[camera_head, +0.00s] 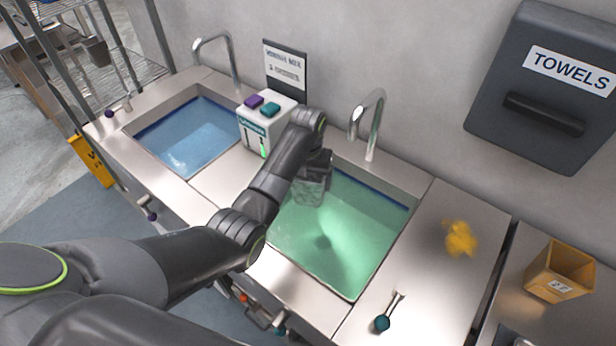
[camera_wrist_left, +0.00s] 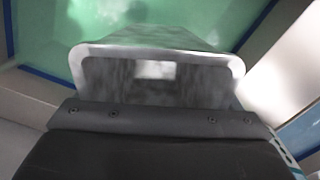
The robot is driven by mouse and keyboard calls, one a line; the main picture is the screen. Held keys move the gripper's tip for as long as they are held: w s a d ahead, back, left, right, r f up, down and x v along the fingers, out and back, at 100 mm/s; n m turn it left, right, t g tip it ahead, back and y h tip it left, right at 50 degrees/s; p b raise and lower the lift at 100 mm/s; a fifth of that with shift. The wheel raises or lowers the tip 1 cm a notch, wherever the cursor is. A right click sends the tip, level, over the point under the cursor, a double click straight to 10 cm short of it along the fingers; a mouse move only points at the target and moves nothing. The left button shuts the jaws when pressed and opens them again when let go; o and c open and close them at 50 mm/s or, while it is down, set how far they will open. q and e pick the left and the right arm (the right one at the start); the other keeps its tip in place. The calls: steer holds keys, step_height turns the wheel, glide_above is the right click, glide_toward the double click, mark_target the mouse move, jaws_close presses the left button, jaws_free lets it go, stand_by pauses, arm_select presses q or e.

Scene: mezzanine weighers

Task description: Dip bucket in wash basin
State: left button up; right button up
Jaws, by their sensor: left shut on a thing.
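My left gripper (camera_head: 318,163) reaches over the green-filled basin (camera_head: 405,205) and is shut on a grey metal bucket (camera_head: 310,190). The bucket is at that basin's back left part, low over the green liquid. I cannot tell whether its bottom is under the surface. In the left wrist view the bucket (camera_wrist_left: 155,50) shows its pale rim just beyond my gripper's dark edge (camera_wrist_left: 160,115), with green liquid (camera_wrist_left: 110,20) behind. A second basin, filled with blue liquid (camera_head: 190,140), lies to the left. My right gripper is not in view.
A white dispenser (camera_head: 252,130) with purple and teal buttons stands between the basins. Curved taps (camera_head: 367,120) rise behind them. A yellow sponge-like clump (camera_head: 460,238), a teal-knobbed lever (camera_head: 383,322) and a tan container (camera_head: 560,270) are on the right. A towel dispenser (camera_head: 545,90) hangs on the wall.

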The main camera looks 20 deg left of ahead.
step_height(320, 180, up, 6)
steer(key=p, duration=0.5)
stand_by(1.4)
